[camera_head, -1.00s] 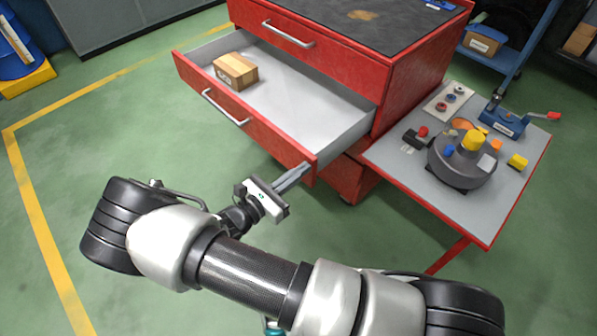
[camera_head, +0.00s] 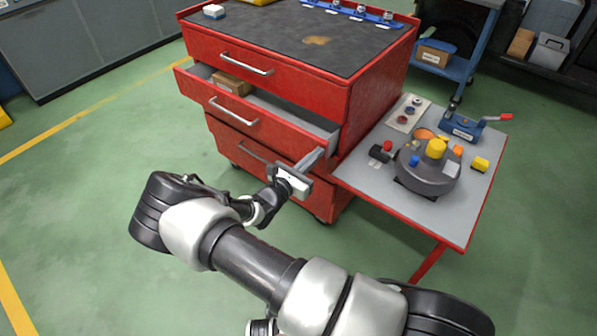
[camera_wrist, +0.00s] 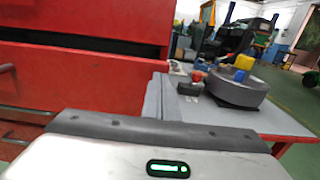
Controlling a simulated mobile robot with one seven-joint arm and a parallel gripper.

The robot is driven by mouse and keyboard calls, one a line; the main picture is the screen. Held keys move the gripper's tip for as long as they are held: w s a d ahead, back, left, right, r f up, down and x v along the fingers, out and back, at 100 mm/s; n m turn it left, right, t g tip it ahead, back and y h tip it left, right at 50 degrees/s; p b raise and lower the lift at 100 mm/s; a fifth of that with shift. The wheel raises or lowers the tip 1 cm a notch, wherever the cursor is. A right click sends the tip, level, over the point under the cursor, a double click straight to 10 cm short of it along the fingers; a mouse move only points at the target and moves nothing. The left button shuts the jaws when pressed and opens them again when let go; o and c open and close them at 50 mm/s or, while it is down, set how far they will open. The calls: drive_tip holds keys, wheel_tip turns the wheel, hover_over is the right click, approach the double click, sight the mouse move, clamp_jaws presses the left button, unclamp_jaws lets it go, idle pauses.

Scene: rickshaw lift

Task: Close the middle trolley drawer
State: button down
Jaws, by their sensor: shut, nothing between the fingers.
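The red trolley (camera_head: 375,98) stands ahead with its middle drawer (camera_head: 238,116) partly open. The drawer's front stands out from the body, with a silver handle (camera_head: 233,111) on it. A cardboard box (camera_head: 231,84) lies inside towards the left, partly hidden by the drawer front and the trolley body. My gripper (camera_head: 314,158) is shut and empty, with its fingertips at the right end of the drawer front; contact seems likely but is hard to tell. In the wrist view the red drawer front (camera_wrist: 75,85) fills the left, with a dark gap above it.
A grey side table (camera_head: 360,178) with a red frame adjoins the trolley's right side. It holds a dark round fixture (camera_head: 427,170), a blue clamp (camera_head: 464,127) and small parts, close to my gripper. Green floor (camera_head: 80,200) is free at the left.

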drive_tip(key=b+x, duration=0.1)
drive_tip(key=x, duration=0.8)
drive_tip(key=shift+s, duration=0.1)
drive_tip(key=shift+w+d+r, duration=0.15)
drive_tip(key=shift+w, duration=0.1)
drive_tip(key=shift+w+r, duration=0.1)
